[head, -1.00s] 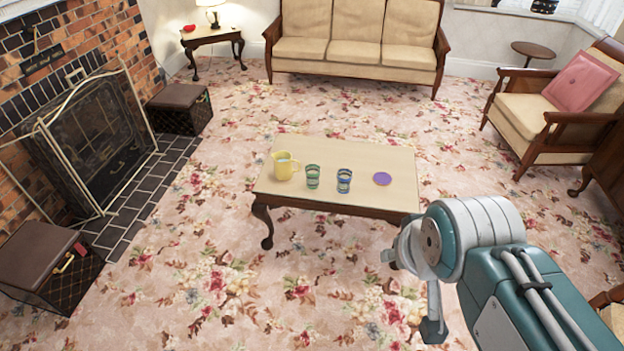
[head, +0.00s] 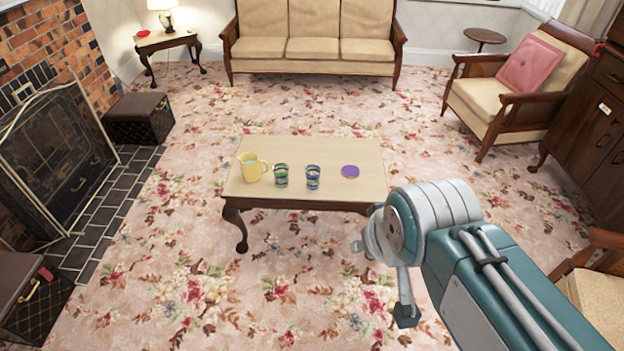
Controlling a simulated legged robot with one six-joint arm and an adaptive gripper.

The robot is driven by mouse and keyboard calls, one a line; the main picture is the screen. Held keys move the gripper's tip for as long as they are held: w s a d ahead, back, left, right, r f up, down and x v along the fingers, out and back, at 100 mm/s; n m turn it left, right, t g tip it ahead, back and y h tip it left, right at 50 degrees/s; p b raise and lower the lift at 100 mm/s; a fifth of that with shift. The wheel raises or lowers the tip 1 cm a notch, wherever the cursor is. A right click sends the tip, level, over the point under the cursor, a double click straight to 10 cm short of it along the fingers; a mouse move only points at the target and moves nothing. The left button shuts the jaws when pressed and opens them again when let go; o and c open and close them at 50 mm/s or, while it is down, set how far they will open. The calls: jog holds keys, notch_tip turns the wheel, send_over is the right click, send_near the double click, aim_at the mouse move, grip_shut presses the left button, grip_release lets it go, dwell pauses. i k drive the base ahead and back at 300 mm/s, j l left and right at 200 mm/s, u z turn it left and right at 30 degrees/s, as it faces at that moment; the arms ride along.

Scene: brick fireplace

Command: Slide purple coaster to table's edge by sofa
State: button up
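The purple coaster (head: 350,172) lies flat on the right part of the low coffee table (head: 308,158). The three-seat cream sofa (head: 314,30) stands beyond the table, facing it, with carpet between them. My arm reaches in from the lower right, and my gripper (head: 378,250) is at its end, on the near side of the table's right front corner. It is apart from the coaster. The arm partly covers the gripper, and the fingers are too unclear to judge their opening.
A yellow mug (head: 251,168), a green-banded glass (head: 281,175) and a blue-banded glass (head: 313,177) stand left of the coaster. The tabletop behind them is bare. An armchair (head: 515,85) stands at right, and a fireplace screen (head: 62,150) at left. Floral carpet surrounds the table.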

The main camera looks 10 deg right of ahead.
aim_at(349, 170)
jog(key=i+z, duration=0.15)
jog(key=z, duration=0.3)
jog(key=i+j+z, duration=0.1)
jog(key=z, duration=0.3)
jog(key=i+j+z, duration=0.15)
jog(key=z, duration=0.3)
jog(key=i+j+z, duration=0.1)
jog(key=j, duration=0.2)
jog(key=i+j, duration=0.2)
jog(key=j, duration=0.15)
jog(key=i+j+z, duration=0.15)
jog(key=j, duration=0.2)
jog(key=i+j+z, duration=0.1)
jog(key=j, duration=0.25)
